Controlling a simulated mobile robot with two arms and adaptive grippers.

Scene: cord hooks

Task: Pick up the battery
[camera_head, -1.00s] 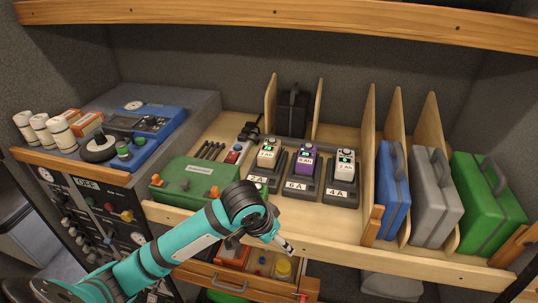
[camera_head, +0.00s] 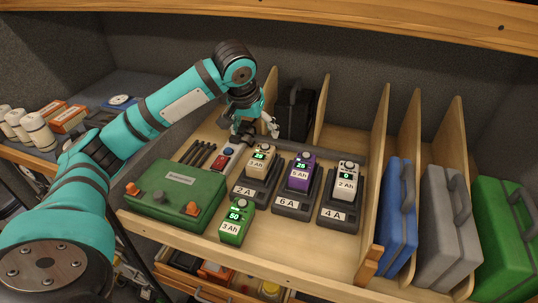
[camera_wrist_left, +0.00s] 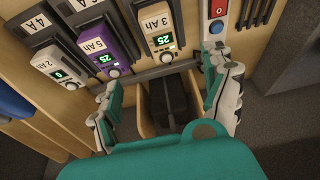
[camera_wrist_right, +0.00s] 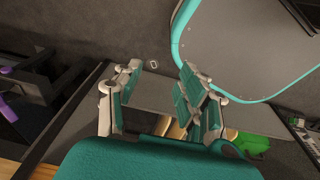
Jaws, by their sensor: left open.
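Several batteries show in the head view. A beige battery (camera_head: 262,158) is in the 2 A charger (camera_head: 252,190), a purple battery (camera_head: 300,172) in the 6 A charger (camera_head: 291,203) and a white battery (camera_head: 346,180) in the 4 A charger (camera_head: 335,213). A green 3 Ah battery (camera_head: 236,222) stands in front of the 2 A charger. My left gripper (camera_head: 258,122) is behind the chargers, near the black case. In the left wrist view its fingers (camera_wrist_left: 170,95) are apart with nothing between them. My right gripper (camera_wrist_right: 160,88) shows only in its wrist view, open and empty.
A green box (camera_head: 177,195) with orange clips sits left of the green battery. A red-switched strip (camera_head: 229,155) and a black case (camera_head: 295,110) are behind. Wooden dividers (camera_head: 376,170) and blue (camera_head: 397,215), grey and green cases stand at the right.

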